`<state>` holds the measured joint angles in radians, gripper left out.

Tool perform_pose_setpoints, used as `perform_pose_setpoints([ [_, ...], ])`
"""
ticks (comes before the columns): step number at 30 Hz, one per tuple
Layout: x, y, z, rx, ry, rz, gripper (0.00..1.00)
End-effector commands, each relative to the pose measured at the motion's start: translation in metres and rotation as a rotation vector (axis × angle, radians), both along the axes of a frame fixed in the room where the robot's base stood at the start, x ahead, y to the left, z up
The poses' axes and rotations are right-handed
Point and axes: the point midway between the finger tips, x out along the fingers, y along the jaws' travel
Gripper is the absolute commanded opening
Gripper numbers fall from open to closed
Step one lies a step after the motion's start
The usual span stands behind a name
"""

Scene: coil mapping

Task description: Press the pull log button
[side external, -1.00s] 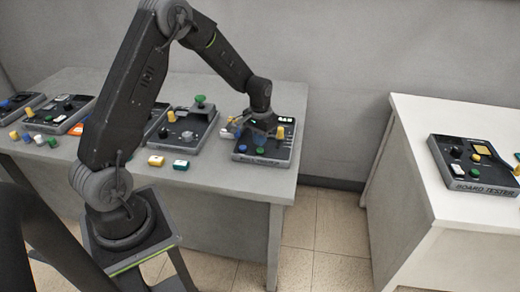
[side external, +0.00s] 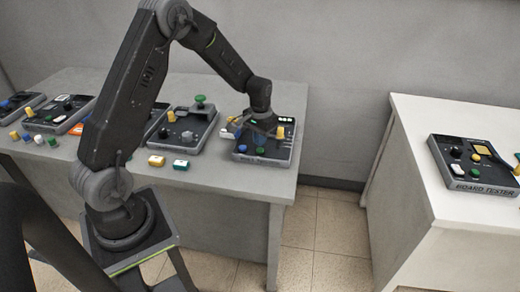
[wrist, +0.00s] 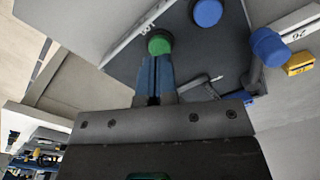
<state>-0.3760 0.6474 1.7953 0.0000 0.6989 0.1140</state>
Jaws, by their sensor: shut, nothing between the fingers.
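My gripper (side external: 259,142) is shut and empty, pointing down over the dark control panel (side external: 268,158) at the right end of the grey table. In the wrist view, my closed blue fingertips (wrist: 156,58) line up with a round green button (wrist: 160,44) on the panel. Contact between them cannot be told. The green button (side external: 260,150) also shows just below the fingers in the side view. A blue button (wrist: 207,12) lies to its right in the wrist view. No label reading "pull log" is legible.
A yellow knob (side external: 280,132) stands on the panel right of my gripper. Another panel (side external: 185,136) with a raised green button is to the left. Yellow (side external: 156,160) and green-and-white (side external: 181,164) blocks lie in front. A white table (side external: 420,232) stands apart at right.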

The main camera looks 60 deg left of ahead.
Motion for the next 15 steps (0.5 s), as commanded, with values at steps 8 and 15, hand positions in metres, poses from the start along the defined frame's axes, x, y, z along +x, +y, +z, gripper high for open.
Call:
perform_pose_setpoints([
  [8,0.0000,0.0000,-0.0008,0.000,0.000,0.000,0.00],
  [15,0.0001,0.0000,-0.0075,0.000,0.001,0.000,0.00],
])
